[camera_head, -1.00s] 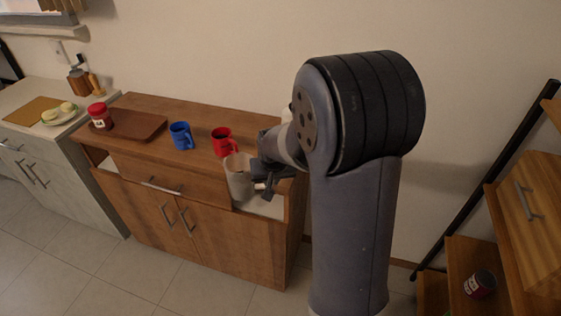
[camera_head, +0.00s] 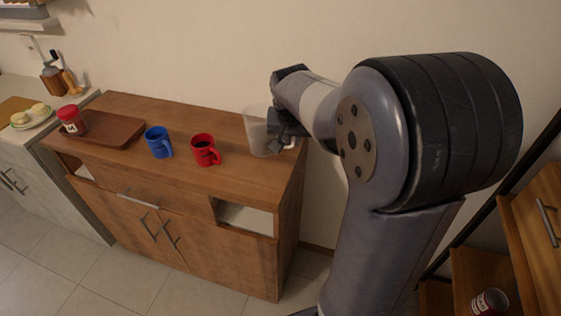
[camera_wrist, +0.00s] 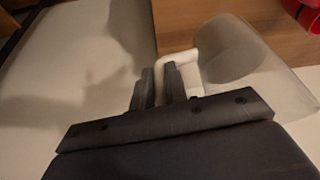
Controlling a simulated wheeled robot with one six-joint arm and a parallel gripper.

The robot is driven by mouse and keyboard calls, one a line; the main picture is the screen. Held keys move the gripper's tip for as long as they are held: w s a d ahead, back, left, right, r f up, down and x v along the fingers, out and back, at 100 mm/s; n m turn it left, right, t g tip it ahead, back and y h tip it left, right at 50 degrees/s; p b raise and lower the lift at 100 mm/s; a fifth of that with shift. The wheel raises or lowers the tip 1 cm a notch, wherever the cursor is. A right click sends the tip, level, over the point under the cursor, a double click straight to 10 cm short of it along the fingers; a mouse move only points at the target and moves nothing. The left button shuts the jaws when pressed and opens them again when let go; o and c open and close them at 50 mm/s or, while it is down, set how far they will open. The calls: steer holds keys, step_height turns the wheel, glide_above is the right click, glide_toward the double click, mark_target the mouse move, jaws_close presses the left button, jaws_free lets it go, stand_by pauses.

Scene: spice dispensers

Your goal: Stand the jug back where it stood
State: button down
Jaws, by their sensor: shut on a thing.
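The jug (camera_head: 257,130) is pale, greyish and see-through. In the head view it is upright at the right end of the wooden cabinet's top (camera_head: 185,113), near the back edge; I cannot tell whether its base touches the top. My gripper (camera_head: 284,138) is at the jug's right side, shut on its white handle. In the wrist view the jug (camera_wrist: 245,62) lies to the right of the fingers, and its handle (camera_wrist: 178,60) runs between the fingertips (camera_wrist: 160,82). The gripper hides part of the jug's right side in the head view.
A red mug (camera_head: 204,150) and a blue mug (camera_head: 157,141) stand left of the jug. A wooden tray (camera_head: 108,131) with a red-lidded jar (camera_head: 71,121) is at the left end. The wall is close behind the cabinet. The top's front right is clear.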

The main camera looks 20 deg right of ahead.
step_height(320, 180, down, 8)
stand_by(0.4)
steer(key=c, duration=1.9)
jaws_free()
steer(key=shift+f, duration=0.2)
steer(key=o, duration=0.5)
steer(key=shift+r, duration=0.1)
steer(key=v, duration=1.2)
steer(key=shift+r, duration=0.15)
